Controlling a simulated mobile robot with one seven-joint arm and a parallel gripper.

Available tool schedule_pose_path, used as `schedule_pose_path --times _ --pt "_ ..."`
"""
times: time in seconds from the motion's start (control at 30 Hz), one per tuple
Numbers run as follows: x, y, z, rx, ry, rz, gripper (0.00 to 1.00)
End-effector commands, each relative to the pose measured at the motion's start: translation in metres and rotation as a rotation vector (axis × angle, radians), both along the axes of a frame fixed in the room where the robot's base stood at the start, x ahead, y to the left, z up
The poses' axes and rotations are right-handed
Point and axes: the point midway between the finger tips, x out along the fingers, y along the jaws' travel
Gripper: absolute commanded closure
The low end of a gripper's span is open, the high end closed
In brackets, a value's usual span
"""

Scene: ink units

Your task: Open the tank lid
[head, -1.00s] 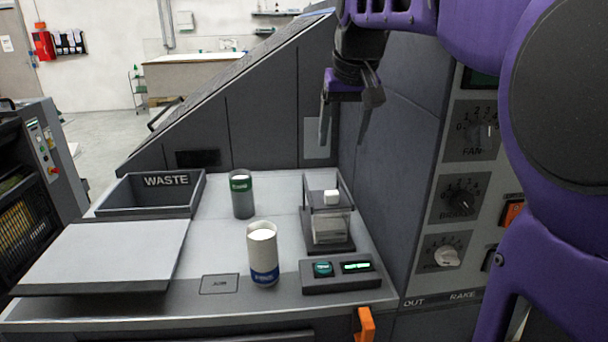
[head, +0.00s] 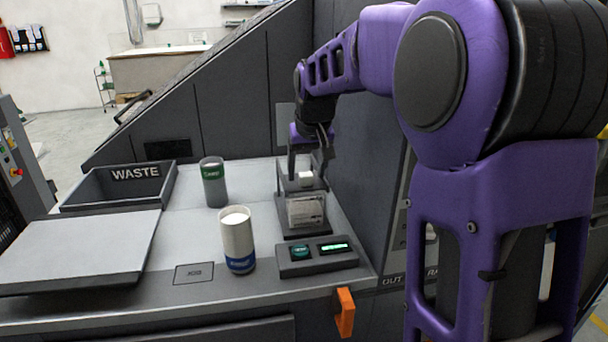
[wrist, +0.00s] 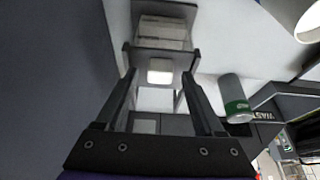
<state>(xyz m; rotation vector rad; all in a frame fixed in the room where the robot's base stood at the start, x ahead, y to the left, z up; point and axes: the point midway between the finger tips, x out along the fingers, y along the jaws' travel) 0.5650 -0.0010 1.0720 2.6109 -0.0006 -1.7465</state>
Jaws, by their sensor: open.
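The tank (head: 305,211) is a small clear box with a dark frame and pale contents, standing on the light worktop. Its lid carries a white block-shaped knob (head: 306,178), which also shows in the wrist view (wrist: 160,71). My gripper (head: 310,174) is open and points down over the tank lid. In the wrist view its two fingers (wrist: 158,84) reach towards the knob, one on each side, with a gap to it. I cannot tell how far the fingertips are above the lid. The lid lies on the tank.
A white cup with a blue band (head: 237,240) and a grey-green canister (head: 213,183) stand left of the tank. A control box (head: 317,257) sits in front of it. The WASTE bin (head: 120,190) and a flat grey panel (head: 75,250) are at left. The machine wall (head: 362,150) rises at right.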

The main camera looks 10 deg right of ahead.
Motion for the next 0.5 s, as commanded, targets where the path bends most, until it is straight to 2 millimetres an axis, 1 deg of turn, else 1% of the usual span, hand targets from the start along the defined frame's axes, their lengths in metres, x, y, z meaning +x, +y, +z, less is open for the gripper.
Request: schedule_pose_path --times 0.03,0.13,0.4,0.43,0.5 --pt "0.0016 0.0002 -0.0046 0.000 0.000 0.000 0.30" --pt "0.0033 0.0002 -0.0083 0.000 0.000 0.000 0.30" --pt "0.0039 0.0003 -0.0091 0.000 -0.001 0.000 0.30" --pt "0.0039 0.0003 -0.0091 0.000 -0.001 0.000 0.34" --pt "0.0038 0.0003 -0.0090 0.000 -0.001 0.000 0.46"
